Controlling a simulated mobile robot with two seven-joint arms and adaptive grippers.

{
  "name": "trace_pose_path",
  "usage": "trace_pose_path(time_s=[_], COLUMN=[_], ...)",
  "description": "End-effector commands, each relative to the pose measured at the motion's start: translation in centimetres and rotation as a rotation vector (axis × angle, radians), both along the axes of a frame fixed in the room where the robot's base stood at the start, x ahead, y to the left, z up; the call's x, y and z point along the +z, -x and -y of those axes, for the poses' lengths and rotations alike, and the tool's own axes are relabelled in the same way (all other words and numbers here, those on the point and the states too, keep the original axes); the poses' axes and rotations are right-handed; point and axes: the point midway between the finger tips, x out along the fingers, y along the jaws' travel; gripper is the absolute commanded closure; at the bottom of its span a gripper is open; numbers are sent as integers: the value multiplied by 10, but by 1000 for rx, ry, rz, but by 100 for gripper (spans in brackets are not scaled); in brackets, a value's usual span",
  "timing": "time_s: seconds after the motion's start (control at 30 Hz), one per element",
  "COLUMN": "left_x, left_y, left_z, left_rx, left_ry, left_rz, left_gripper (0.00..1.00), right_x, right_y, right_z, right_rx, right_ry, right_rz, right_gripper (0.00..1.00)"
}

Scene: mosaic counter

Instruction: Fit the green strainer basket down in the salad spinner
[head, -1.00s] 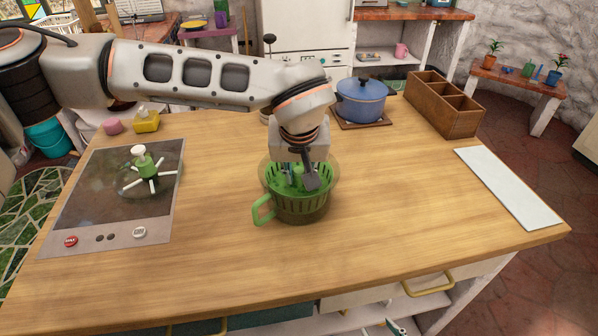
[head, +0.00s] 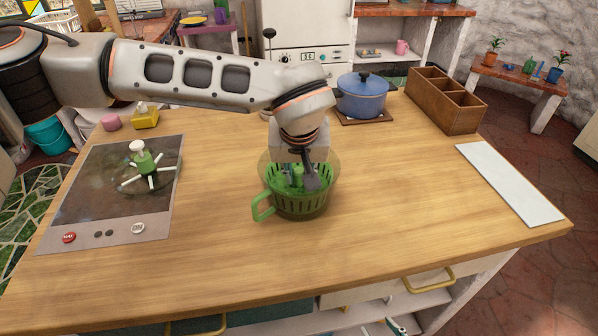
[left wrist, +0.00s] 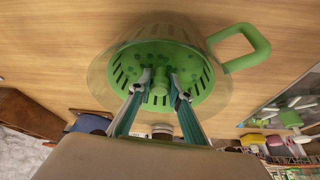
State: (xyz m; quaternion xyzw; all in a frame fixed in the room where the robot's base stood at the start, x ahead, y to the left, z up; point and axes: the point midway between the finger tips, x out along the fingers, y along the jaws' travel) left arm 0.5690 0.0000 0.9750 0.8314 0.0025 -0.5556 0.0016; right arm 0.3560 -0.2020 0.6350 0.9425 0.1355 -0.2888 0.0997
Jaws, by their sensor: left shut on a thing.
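The green strainer basket (head: 289,204) has slotted sides and a central post, which shows in the left wrist view (left wrist: 159,88). It sits inside the clear bowl of the salad spinner (head: 332,172), and the bowl rim stands above it. A green loop handle (head: 262,209) sticks out at the left front in the head view. My left gripper (left wrist: 160,80) reaches down into the bowl from above, with its two fingers closed on the basket's central post. I cannot tell whether the basket touches the bowl floor. My right gripper is not in view.
A clear disc with white spokes and a green-and-white knob (head: 142,158) lies on the dark cooktop (head: 85,205) at left. A blue pot (head: 362,98), a wooden divided box (head: 446,105) and a white board (head: 508,182) are behind and right. The front counter is clear.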

Motion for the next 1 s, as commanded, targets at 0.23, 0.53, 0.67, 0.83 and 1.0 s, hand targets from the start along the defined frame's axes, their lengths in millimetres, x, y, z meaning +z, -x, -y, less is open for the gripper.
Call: trace_pose_path(time_s=[0.23,0.53,0.67,0.83,1.0], left_x=[-4,-5,-5,-3,15], left_y=[0,0,0,1,7], left_z=[0,0,0,0,0], left_rx=[0,-1,-1,-1,-3], left_ry=[0,1,1,0,1], left_rz=[0,1,0,1,4], left_gripper=[100,62,62,62,62], right_x=[-3,-4,-4,-5,-4], right_y=[1,1,1,1,1], right_z=[0,0,0,1,1], right_rx=[0,0,0,0,0], right_ry=[1,0,0,3,2], right_rz=[-2,-3,-3,-5,-4], right_gripper=[60,60,60,60,60])
